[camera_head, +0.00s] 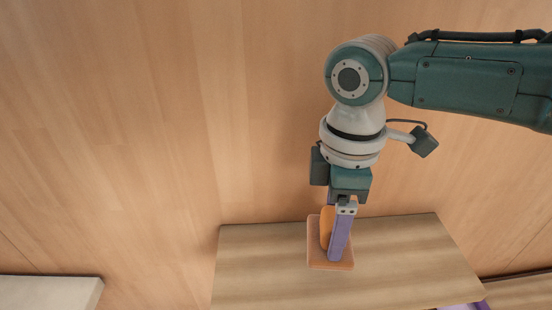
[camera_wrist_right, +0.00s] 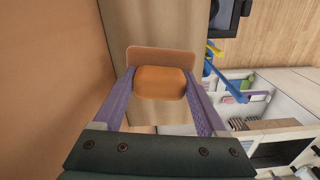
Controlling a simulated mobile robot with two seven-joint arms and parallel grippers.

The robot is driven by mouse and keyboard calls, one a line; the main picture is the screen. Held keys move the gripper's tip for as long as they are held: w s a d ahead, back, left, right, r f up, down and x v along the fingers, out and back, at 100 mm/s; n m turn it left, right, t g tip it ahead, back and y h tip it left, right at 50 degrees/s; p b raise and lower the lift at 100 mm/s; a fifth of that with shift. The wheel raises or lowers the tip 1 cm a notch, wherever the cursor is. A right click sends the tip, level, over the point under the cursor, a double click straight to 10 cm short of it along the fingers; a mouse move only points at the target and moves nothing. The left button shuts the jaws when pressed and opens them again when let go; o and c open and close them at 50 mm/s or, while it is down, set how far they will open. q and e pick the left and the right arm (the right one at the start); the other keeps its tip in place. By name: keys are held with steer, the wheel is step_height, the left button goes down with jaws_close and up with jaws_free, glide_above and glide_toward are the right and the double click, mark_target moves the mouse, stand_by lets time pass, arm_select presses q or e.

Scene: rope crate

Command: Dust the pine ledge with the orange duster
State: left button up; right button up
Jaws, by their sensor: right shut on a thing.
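The orange duster (camera_head: 326,226) has a rounded orange grip on a flat, paler orange pad. It sits over the pine ledge (camera_head: 400,255), near the wall-side edge, with its pad at the ledge's top; I cannot tell whether it touches. My right gripper (camera_head: 339,250) comes down from above, its purple fingers shut on the duster's grip. In the right wrist view the duster (camera_wrist_right: 161,83) sits between the two fingers of the right gripper (camera_wrist_right: 160,85), and the ledge (camera_wrist_right: 140,20) runs behind it. My left gripper is not in view.
A wooden wall (camera_head: 120,130) rises behind the ledge. A pale surface (camera_head: 45,292) shows at the lower left. In the right wrist view, a dark framed object (camera_wrist_right: 231,14), blue and yellow items (camera_wrist_right: 222,72) and white shelving (camera_wrist_right: 270,95) lie beyond the ledge. The ledge is bare on both sides of the duster.

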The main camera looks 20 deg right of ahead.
steer(key=d+n+b, duration=0.1)
steer(key=d+n, duration=0.1)
steer(key=d, duration=0.1)
steer(key=d+f+b, duration=0.1)
steer(key=d, duration=0.1)
steer(key=shift+s+f+n+b, duration=0.1)
steer(key=shift+s+n+b, duration=0.2)
steer(key=shift+n, duration=0.1)
steer(key=d+n+b, duration=0.1)
steer(key=d, duration=0.1)
steer(key=s+d+n+b, duration=0.1)
steer(key=d+n, duration=0.1)
steer(key=s+d+r+n+b, duration=0.1)
steer(key=d+n, duration=0.1)
steer(key=shift+d, duration=0.1)
steer(key=shift+s+d+r+n, duration=0.1)
steer(key=shift+r+n, duration=0.1)
steer(key=shift+n, duration=0.1)
step_height(320, 180, down, 3)
steer(key=shift+f+b, duration=0.1)
steer(key=shift+b, duration=0.2)
steer(key=shift+f, duration=0.2)
